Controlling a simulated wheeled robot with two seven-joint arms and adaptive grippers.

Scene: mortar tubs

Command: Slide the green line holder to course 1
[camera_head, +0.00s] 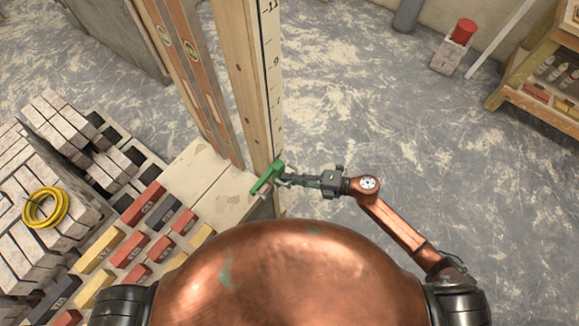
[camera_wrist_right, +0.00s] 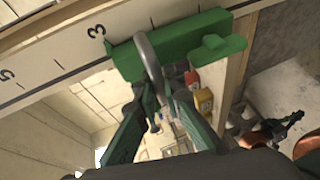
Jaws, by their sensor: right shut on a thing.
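The green line holder (camera_head: 267,177) sits on the upright wooden gauge pole (camera_head: 252,80), low down, below the marks that show in the head view. In the right wrist view the green holder (camera_wrist_right: 180,42) lies across the numbered white scale, just past the 3, and covers the scale there. A grey curved hook (camera_wrist_right: 150,62) stands out from it. My right gripper (camera_head: 283,180) reaches the holder from the right. In the right wrist view its fingers (camera_wrist_right: 160,110) close around the hook part; their exact contact is partly hidden. My left gripper is not in view.
Wooden boards (camera_head: 190,75) stand left of the pole. Red, yellow and dark bricks (camera_head: 133,250) and a yellow line coil (camera_head: 45,207) on pale blocks lie at left. A shelf (camera_head: 545,75) stands at upper right. The floor (camera_head: 400,100) right of the pole is mostly clear.

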